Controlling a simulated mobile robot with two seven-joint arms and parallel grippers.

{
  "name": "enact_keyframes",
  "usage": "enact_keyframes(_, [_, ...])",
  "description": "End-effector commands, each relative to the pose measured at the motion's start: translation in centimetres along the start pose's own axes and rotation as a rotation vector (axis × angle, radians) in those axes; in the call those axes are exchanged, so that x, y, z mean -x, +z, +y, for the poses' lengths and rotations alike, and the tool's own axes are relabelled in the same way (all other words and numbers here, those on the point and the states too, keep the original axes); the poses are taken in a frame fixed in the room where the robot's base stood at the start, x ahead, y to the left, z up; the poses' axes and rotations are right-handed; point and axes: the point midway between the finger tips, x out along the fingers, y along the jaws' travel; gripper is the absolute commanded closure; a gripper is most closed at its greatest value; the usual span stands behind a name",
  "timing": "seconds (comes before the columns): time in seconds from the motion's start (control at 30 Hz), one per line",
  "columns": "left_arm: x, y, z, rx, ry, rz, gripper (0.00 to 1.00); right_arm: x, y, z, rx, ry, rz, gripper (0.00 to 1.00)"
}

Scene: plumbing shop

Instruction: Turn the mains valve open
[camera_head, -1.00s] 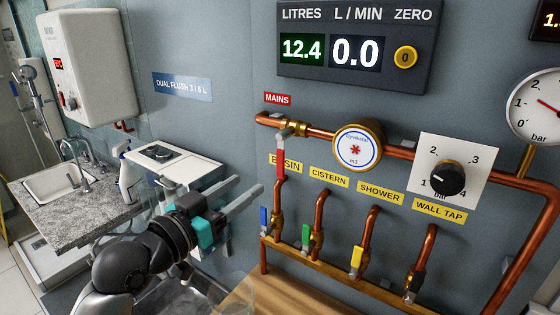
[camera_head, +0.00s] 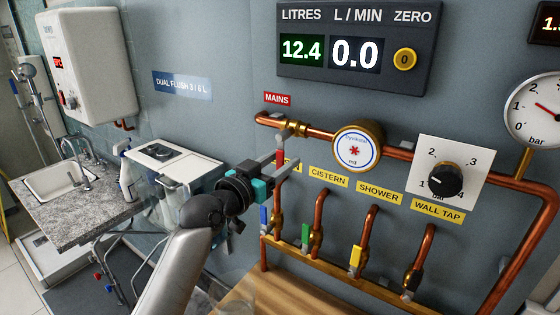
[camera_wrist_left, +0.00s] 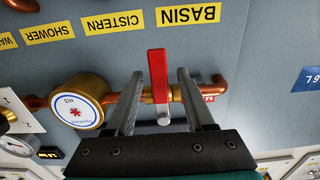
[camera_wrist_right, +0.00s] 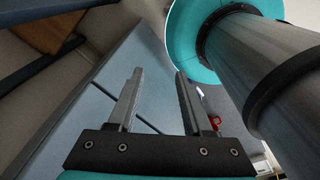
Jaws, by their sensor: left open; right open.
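The mains valve (camera_head: 296,128) is a brass fitting on the upper copper pipe, below the red MAINS label (camera_head: 277,99). Its red lever (camera_wrist_left: 158,70) hangs down, across the pipe. My left gripper (camera_head: 284,160) is at the lever, partly hiding it in the head view. In the left wrist view the open fingers stand on either side of the lever, with a gap visible on each side. My right gripper (camera_wrist_right: 158,73) shows only in its own wrist view, open and empty, away from the valve.
A round water meter (camera_head: 357,147) sits right of the valve. Below, several branch valves with coloured levers, such as the blue lever (camera_head: 264,219) and green lever (camera_head: 305,234), stand close under my left gripper. A regulator dial (camera_head: 446,179) is further right. A wooden surface (camera_head: 285,295) lies below.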

Motion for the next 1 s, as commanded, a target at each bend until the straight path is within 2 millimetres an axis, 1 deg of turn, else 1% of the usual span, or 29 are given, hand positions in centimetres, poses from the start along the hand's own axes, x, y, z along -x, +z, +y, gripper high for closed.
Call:
enact_keyframes(0.3, [-0.18, -0.03, 0.03, 0.000, 0.000, 0.001, 0.46, 0.01, 0.01, -0.03, 0.001, 0.000, 0.000, 0.50])
enact_keyframes(0.77, [-0.15, -0.02, 0.01, 0.000, 0.000, 0.001, 0.98, 0.01, 0.04, -0.08, 0.002, -0.001, -0.001, 0.50])
enact_keyframes(0.8, [-0.15, -0.02, 0.02, 0.000, 0.000, 0.001, 1.00, 0.01, 0.04, -0.08, 0.002, -0.001, -0.001, 0.50])
enact_keyframes(1.0, [-0.15, -0.01, 0.01, 0.000, 0.000, 0.000, 1.00, 0.01, 0.05, -0.10, 0.002, -0.001, -0.001, 0.50])
